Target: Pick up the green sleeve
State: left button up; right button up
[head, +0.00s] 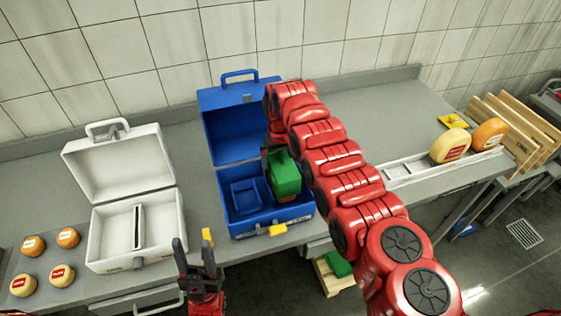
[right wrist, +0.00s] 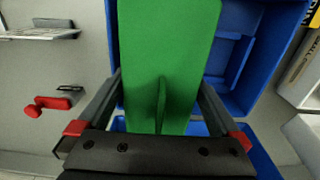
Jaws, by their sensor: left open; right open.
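The green sleeve (head: 286,178) is in the right part of the open blue case (head: 238,140). In the right wrist view the green sleeve (right wrist: 168,50) fills the middle, with a thin upright fin on its near side. My right gripper (right wrist: 160,88) is open, with one finger on each side of the sleeve; I cannot tell whether they touch it. In the head view my right arm partly hides that gripper. My left gripper (head: 194,243) is open and empty, in front of the table edge between the white and blue cases.
An open white case (head: 135,215) stands left, with several cheese wheels (head: 60,275) beside it. Two larger wheels (head: 450,146) sit on a white rack (head: 405,170) at right, near wooden boards (head: 515,125). Another green piece (head: 338,264) lies on a wooden crate below.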

jog(key=c, duration=1.1)
